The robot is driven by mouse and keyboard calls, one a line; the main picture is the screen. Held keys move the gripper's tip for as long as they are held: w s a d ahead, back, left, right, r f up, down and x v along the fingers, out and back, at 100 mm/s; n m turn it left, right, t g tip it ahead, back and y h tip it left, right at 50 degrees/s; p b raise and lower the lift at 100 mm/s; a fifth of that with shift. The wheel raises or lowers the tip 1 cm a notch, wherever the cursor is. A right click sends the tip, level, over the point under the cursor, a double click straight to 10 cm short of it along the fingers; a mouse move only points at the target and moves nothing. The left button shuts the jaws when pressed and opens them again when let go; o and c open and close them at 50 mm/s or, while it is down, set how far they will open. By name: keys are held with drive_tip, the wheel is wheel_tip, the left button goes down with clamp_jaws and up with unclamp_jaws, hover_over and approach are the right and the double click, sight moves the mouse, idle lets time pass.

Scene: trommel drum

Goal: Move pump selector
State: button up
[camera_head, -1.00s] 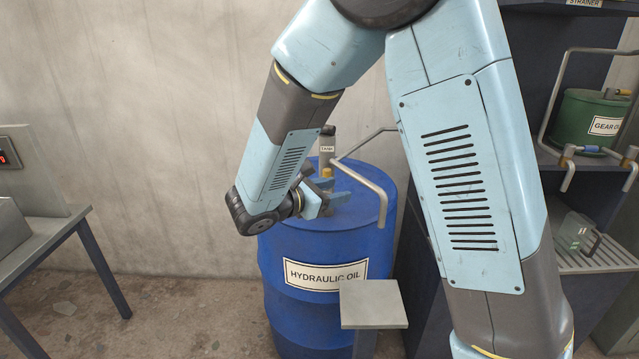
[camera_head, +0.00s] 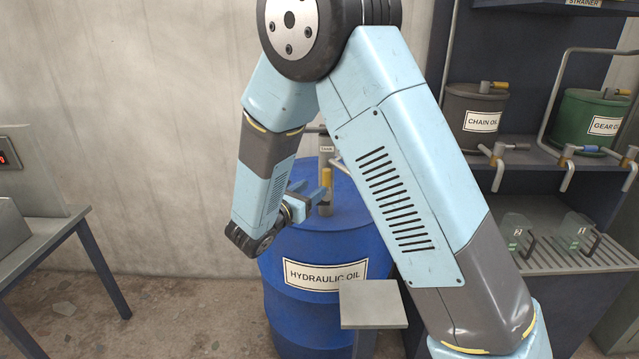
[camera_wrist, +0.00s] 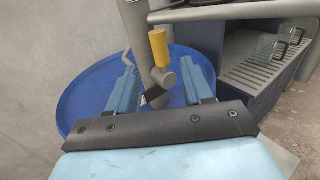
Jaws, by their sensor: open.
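The blue hydraulic oil drum (camera_head: 300,325) stands in the middle of the head view, with a grey pump on its lid. A small lever with a yellow handle (camera_head: 326,180), which I take as the pump selector, stands upright on the pump. In the wrist view the yellow handle (camera_wrist: 159,48) is just beyond and between my fingers, with a grey knob and a dark band below it. My gripper (camera_wrist: 160,78) is open, one finger on each side, with no clear contact. In the head view my gripper (camera_head: 310,193) is at the handle's left. My forearm hides part of the pump.
A dark shelf rack at right holds a chain oil drum (camera_head: 478,115), a green gear oil drum (camera_head: 592,112) and their pipes. Clear jugs stand on the grating below. A grey stand (camera_head: 373,303) is before the blue drum. A table (camera_head: 45,238) is at left.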

sight(324, 180)
drive_tip(key=shift+x, duration=2.9)
drive_tip(key=shift+c, duration=0.4)
clamp_jaws()
